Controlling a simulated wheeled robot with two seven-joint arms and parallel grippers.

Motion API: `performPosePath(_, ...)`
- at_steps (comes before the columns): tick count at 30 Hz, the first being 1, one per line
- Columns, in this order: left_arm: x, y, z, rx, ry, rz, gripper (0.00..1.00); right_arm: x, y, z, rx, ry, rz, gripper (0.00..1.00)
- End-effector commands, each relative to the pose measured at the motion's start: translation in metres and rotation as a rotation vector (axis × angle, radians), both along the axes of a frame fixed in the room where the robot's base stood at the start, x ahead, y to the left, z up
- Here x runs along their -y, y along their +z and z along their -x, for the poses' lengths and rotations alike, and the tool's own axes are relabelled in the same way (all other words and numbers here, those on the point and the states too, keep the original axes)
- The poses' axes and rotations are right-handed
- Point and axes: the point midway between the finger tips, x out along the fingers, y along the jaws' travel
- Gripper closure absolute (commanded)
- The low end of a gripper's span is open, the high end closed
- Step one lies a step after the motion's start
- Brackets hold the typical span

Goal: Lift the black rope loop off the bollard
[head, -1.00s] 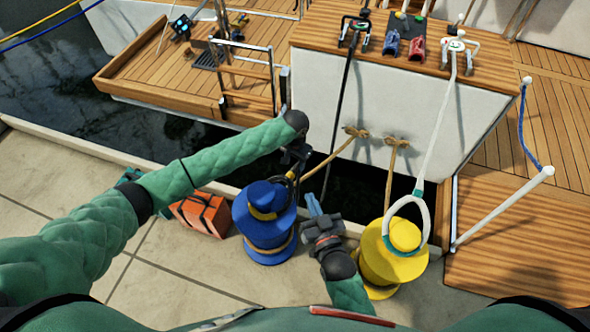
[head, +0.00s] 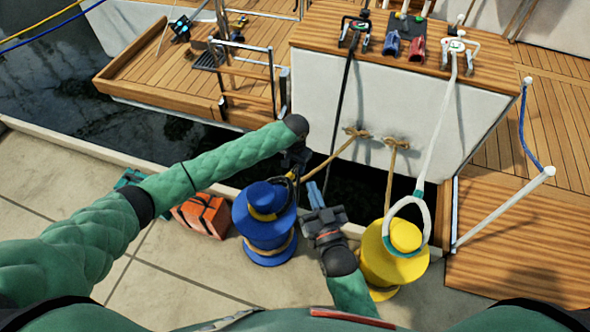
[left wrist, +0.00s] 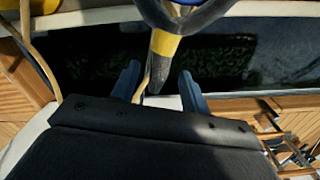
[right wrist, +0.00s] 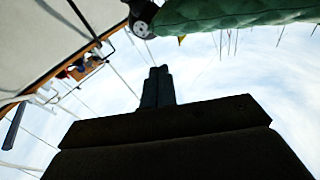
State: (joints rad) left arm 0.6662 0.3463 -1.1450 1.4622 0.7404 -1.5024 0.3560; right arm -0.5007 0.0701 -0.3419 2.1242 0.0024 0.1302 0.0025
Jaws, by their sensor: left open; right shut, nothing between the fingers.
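The blue bollard (head: 268,245) stands on the quay with a tan rope around its lower part. A black loop with a yellow section (left wrist: 172,35) is close up in the left wrist view; its yellow-and-black end lies between my left fingers. In the head view it is mostly hidden by my left gripper (head: 292,172), just above and right of the blue bollard. My left gripper (left wrist: 160,85) is open around that end, not closed on it. My right gripper (head: 316,192) is shut and empty, right of the blue bollard; its fingers (right wrist: 157,86) point skyward in its wrist view.
A yellow bollard (head: 395,262) with a white-and-green loop (head: 425,222) stands to the right. An orange box (head: 203,214) lies left of the blue bollard. Dark water (head: 100,110) separates the quay edge from the boat. A black rope (head: 343,105) hangs down the boat's white side.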

Motion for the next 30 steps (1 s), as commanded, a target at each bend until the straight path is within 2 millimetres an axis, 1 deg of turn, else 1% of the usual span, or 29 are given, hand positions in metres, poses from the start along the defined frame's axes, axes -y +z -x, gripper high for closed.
performPosePath(3,0.000,-0.004,0.000,-0.001,0.000,-0.001,0.55,-0.001,-0.015,0.001,-0.046,0.003,0.010,1.00)
performPosePath(9,0.001,-0.012,0.001,-0.001,-0.001,-0.001,0.55,-0.001,-0.038,0.004,-0.118,0.009,0.026,1.00)
performPosePath(15,0.000,-0.018,0.000,-0.001,0.000,-0.001,0.55,-0.002,-0.056,0.007,-0.170,0.012,0.039,1.00)
performPosePath(21,0.000,-0.020,0.000,0.000,0.000,0.000,0.55,-0.002,-0.063,0.009,-0.192,0.014,0.044,1.00)
performPosePath(30,0.000,-0.021,0.000,0.000,-0.001,0.000,0.56,-0.002,-0.064,0.009,-0.195,0.014,0.045,1.00)
